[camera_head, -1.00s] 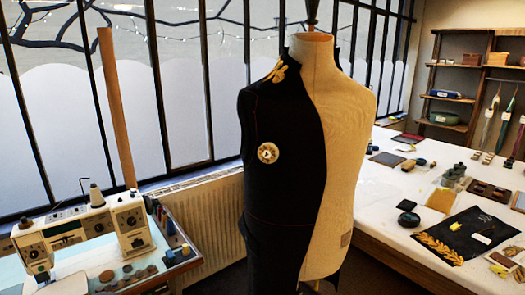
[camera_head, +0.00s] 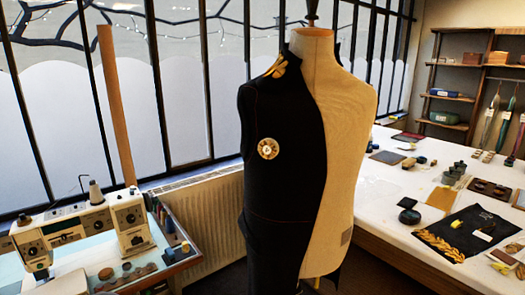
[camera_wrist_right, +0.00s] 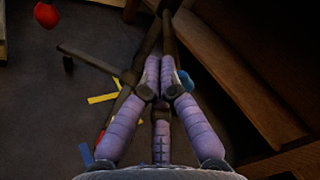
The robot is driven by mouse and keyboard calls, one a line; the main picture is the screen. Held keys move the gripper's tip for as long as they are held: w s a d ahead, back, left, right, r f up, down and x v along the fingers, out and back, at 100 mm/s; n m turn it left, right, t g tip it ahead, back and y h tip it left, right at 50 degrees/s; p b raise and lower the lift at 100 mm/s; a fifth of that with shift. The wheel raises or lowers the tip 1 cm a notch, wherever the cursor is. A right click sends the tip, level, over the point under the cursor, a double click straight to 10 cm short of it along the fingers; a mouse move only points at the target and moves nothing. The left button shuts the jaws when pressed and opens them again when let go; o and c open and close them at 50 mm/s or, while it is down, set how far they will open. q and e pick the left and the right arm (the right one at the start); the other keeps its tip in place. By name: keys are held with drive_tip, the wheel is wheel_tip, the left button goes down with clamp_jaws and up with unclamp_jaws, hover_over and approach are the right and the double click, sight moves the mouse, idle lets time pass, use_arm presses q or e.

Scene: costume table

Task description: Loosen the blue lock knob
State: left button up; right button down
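The dress form (camera_head: 335,150) stands upright in the middle of the head view, half covered by a dark jacket (camera_head: 280,170). In the right wrist view, a small blue knob (camera_wrist_right: 185,80) sits by the dark legs and pole of a stand (camera_wrist_right: 168,35). My right gripper (camera_wrist_right: 160,62) has purple ribbed fingers. Its two upper fingertips are drawn together just left of the knob, and the right finger partly covers it. I see nothing held between them. Whether the finger touches the knob cannot be told. My left gripper is in neither view.
A wooden beam (camera_wrist_right: 245,85) runs close along the right of the wrist view. A red object (camera_wrist_right: 46,14) and yellow strips (camera_wrist_right: 103,98) show at left. In the head view, a sewing machine (camera_head: 80,227) stands at left and a white worktable (camera_head: 385,205) at right.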

drive_tip(key=shift+w+a+f+b, duration=0.1)
drive_tip(key=shift+a+f+b, duration=0.05)
drive_tip(key=shift+f+b, duration=0.65)
drive_tip(key=shift+a, duration=0.1)
drive_tip(key=shift+a, duration=0.2)
idle(0.3)
drive_tip(key=s+p, duration=0.1)
drive_tip(key=s, duration=0.5)
drive_tip(key=shift+a, duration=0.15)
drive_tip(key=shift+s, duration=0.1)
idle(0.4)
drive_tip(key=d+m, duration=0.4)
drive_tip(key=m, duration=0.8)
drive_tip(key=d+m, duration=0.4)
drive_tip(key=m, duration=0.7)
drive_tip(key=w+m, duration=0.1)
drive_tip(key=w, duration=0.5)
drive_tip(key=shift+a+b, duration=0.2)
drive_tip(key=shift+b, duration=0.25)
